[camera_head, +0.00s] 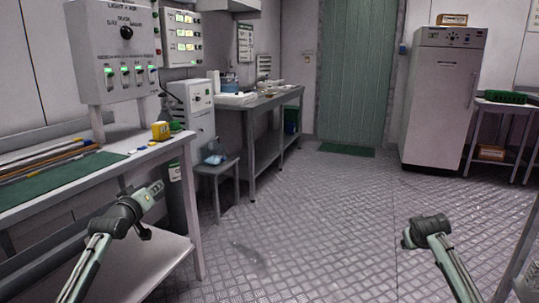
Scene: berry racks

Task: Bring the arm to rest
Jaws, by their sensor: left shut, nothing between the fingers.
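My left gripper (153,191) is shut and empty, beside the front edge of the left bench and above its lower shelf. Its arm comes up from the bottom left. My right arm comes up from the bottom right over open floor. The right gripper (411,237) shows at its end, small and dark, and I cannot make out its fingers. Neither gripper appears to touch anything.
The left bench (120,160) carries rods, a green mat (60,177) and a yellow item (161,131). A low stool (216,167) and a long side table (262,101) stand beyond it. A white cabinet (440,100) stands back right. The middle floor (320,215) is clear.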

